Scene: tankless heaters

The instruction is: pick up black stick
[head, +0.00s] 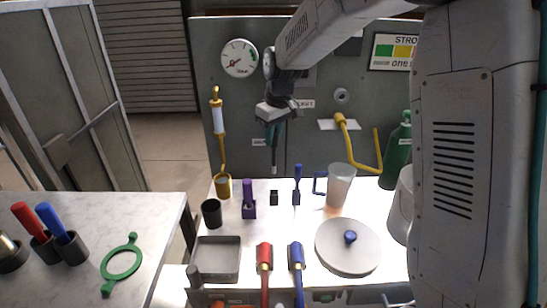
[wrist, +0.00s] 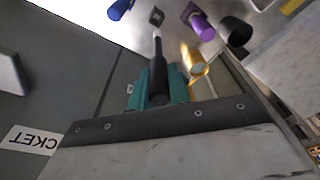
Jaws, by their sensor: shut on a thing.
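The black stick (head: 274,160) hangs roughly upright below my gripper (head: 271,135), clear of the bright table. In the wrist view the black stick (wrist: 158,62) runs out from between the teal fingers of my gripper (wrist: 159,88), which are shut on its upper end. The stick's top is partly hidden between the fingers. A small black block (head: 274,198) stands on the table below the stick. It also shows in the wrist view (wrist: 157,16), beyond the stick's far end, and the stick looks apart from it.
A purple holder (head: 249,208) and a blue stick (head: 297,185) flank the black block. A frosted cup (head: 340,186), a grey round lid (head: 348,250) and a grey tray (head: 218,258) stand nearby. A grey panel (head: 318,80) with a gauge (head: 240,58) rises behind.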

